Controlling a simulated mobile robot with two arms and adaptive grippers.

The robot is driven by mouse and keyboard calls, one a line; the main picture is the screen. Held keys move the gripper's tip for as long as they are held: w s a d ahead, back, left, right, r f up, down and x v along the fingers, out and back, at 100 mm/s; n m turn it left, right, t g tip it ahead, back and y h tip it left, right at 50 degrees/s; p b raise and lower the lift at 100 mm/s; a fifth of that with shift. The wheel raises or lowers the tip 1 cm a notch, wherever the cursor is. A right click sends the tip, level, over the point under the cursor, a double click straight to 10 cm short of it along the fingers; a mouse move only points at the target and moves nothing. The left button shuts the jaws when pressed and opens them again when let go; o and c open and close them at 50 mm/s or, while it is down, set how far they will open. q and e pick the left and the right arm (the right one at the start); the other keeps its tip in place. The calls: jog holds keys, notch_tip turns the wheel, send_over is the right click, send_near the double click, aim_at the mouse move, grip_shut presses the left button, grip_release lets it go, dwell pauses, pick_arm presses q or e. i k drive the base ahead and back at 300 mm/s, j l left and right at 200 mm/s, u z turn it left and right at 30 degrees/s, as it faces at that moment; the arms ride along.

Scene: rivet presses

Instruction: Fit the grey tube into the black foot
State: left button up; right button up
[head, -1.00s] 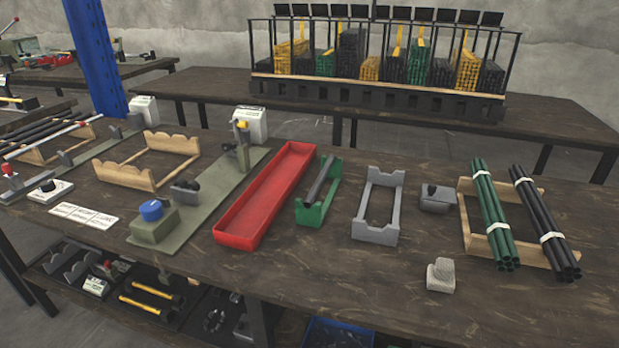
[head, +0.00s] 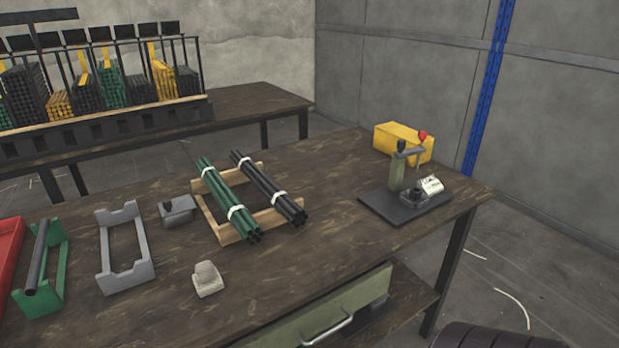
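A single dark grey tube (head: 37,258) lies lengthwise in the green cradle (head: 57,290) at the left of the bench, its near end sticking up over the cradle's end wall. A small rivet press (head: 397,172) stands on a dark base plate (head: 380,208) at the right end. A small black round part (head: 414,195) sits at its front; I cannot tell whether it is the black foot. Neither of my grippers is in view.
An empty grey cradle (head: 140,274), a grey block (head: 178,211), a pale grey part (head: 207,279) and a wooden rack (head: 226,237) with green tubes (head: 228,200) and black tubes (head: 268,188) stand on the bench (head: 330,230). A yellow box (head: 385,140) is behind the press.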

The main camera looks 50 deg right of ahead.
aim_at(415, 193)
jog(key=z, duration=2.15)
jog(key=u, duration=2.1)
jog(key=i+j+z, duration=0.1)
jog(key=j+z, duration=0.2)
jog(key=z, duration=0.15)
jog(key=j+z, duration=0.7)
jog(key=z, duration=0.15)
